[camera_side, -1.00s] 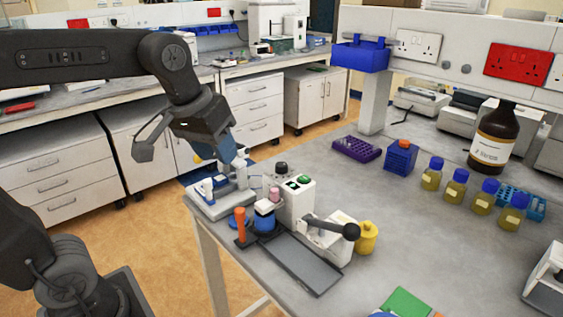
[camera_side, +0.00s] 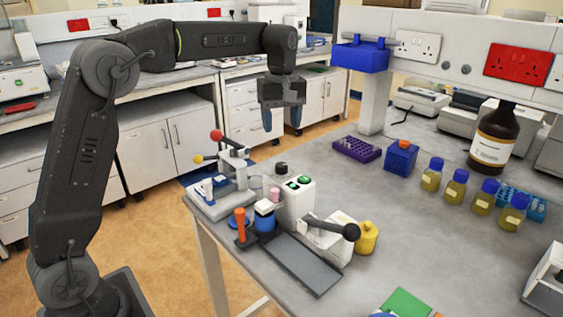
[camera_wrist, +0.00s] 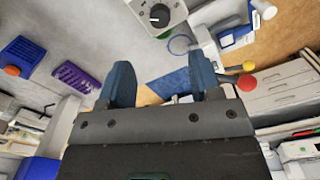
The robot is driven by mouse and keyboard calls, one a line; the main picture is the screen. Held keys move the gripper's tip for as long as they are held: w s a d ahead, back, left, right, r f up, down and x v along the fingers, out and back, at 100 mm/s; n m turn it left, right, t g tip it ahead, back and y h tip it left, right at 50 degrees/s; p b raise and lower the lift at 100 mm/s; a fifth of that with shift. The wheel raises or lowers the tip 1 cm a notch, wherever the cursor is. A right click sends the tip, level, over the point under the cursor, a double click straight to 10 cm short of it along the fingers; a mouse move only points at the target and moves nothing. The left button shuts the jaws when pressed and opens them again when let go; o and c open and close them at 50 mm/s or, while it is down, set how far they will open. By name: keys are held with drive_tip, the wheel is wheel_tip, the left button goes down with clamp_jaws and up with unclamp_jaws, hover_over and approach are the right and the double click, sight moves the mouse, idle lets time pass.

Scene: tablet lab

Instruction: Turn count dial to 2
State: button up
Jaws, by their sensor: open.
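A black dial (camera_wrist: 158,15) with a white pointer line sits on top of a white device, at the top edge of the wrist view. In the side view the dial (camera_side: 281,168) is the black knob at the back of the white box (camera_side: 297,204). Its markings are too small to read. My gripper (camera_side: 282,121) hangs fingers down above and behind the box, clear of the dial. Its two blue fingers are apart with nothing between them, as the wrist view (camera_wrist: 160,62) also shows.
A small press with a red-ball lever (camera_side: 216,135) stands left of the box. A green button (camera_side: 304,180) is in front of the dial. A black-handled device (camera_side: 330,236) and yellow pot (camera_side: 366,238) stand right. A purple rack (camera_side: 357,149) stands behind on clear bench.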

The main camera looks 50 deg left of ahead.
sight(282, 164)
wheel_tip(282, 164, down, 11)
drive_tip(key=shift+r, duration=0.1)
drive_tip(key=shift+c, duration=0.3)
drive_tip(key=c, duration=0.9)
drive_tip(key=shift+m, duration=0.4)
drive_tip(key=m, duration=1.1)
idle(0.5)
